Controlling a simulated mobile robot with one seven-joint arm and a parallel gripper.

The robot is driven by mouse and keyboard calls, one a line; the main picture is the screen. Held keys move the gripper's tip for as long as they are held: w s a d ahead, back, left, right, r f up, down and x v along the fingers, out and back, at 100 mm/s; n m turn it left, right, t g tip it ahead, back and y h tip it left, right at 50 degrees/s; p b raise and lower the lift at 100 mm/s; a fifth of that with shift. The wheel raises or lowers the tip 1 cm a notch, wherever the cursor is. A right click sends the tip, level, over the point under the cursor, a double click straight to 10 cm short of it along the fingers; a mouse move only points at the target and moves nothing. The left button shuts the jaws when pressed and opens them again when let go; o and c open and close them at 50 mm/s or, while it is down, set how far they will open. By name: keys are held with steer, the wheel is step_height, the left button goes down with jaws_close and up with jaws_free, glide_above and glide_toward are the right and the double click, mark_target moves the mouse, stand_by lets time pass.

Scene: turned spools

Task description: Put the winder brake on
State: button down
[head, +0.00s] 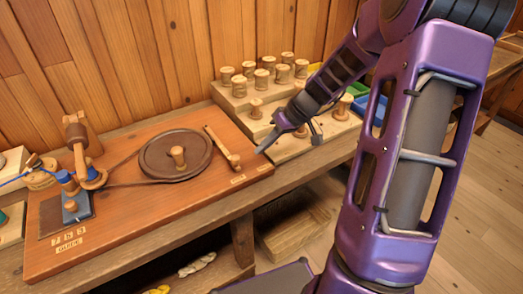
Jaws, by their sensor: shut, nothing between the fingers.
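The winder is mounted on a reddish wooden board (120,215), with a dark round wheel (150,160) that has a wooden knob in its middle. A pale wooden lever (217,145), which looks like the brake, lies right of the wheel. It slants down to a small peg at its near end, apart from the wheel's rim as far as I can see. Two small pale labels lie by the board's right corner, too small to read. My gripper (262,150) is shut and empty, its tip just right of the lever's peg, apparently not touching it.
Several wooden spools (268,70) stand on a stepped pale rack (228,98) behind my gripper. A belt runs from the wheel to a spindle post (76,145) at left. Green and blue bins (357,98) stand at the right, partly behind my arm.

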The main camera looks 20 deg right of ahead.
steer(key=p+v, duration=0.1)
steer(key=v, duration=0.8)
steer(key=shift+s+a+r, duration=0.15)
steer(key=shift+s+r, duration=0.1)
steer(key=shift+s, duration=0.2)
